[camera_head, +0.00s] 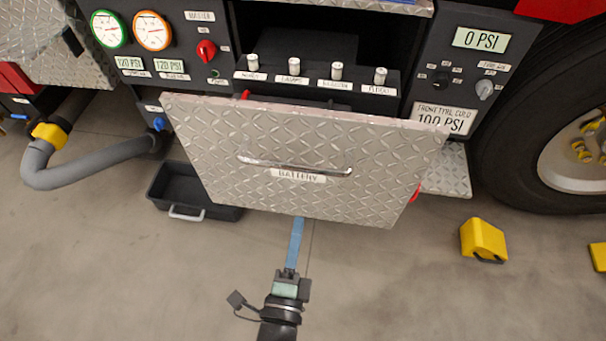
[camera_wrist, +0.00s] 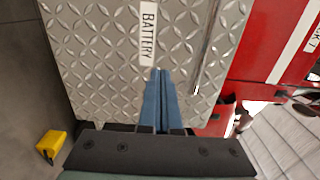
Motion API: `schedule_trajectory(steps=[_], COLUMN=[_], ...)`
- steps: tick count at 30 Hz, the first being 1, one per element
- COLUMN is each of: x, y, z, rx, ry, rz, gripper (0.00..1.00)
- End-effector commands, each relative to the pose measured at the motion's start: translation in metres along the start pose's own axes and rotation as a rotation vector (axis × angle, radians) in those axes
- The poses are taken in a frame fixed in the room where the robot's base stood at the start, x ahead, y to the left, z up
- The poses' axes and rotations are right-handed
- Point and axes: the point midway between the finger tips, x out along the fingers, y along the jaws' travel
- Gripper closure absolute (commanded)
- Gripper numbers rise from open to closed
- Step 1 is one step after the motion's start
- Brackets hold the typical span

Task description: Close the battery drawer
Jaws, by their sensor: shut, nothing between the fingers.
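The battery drawer is pulled out from the truck's side panel. Its silver diamond-plate front (camera_head: 225,135) carries a long bar handle (camera_head: 295,168) and a white BATTERY label (camera_head: 298,176). My gripper (camera_head: 299,221) is shut and empty, its blue fingers reaching the lower edge of the front near its middle. In the wrist view the drawer front (camera_wrist: 95,60) fills the middle, and my gripper (camera_wrist: 159,72) points at it below the label (camera_wrist: 147,30), with the handle (camera_wrist: 207,55) to the right. I cannot tell whether the fingertips touch the plate.
Several silver knobs (camera_head: 336,70) stand on the panel behind the drawer. A black tray (camera_head: 180,182) lies on the floor at left, near a grey hose (camera_head: 95,165). A yellow block (camera_head: 483,240) and a tire (camera_head: 515,110) are at right. Floor in front is clear.

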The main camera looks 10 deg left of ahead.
Motion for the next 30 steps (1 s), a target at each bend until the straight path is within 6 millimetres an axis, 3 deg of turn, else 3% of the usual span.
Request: schedule_trajectory(steps=[6, 15, 21, 30], x=[0.046, 0.094, 0.108, 0.111], y=[-0.002, -0.001, -0.001, -0.001], z=[-0.001, 0.000, 0.000, 0.000], rx=[-0.001, -0.002, -0.003, -0.003], ry=[0.002, -0.001, 0.000, -0.001], rz=[-0.005, -0.002, -0.001, 0.000], gripper=[1.00, 1.00, 1.00, 1.00])
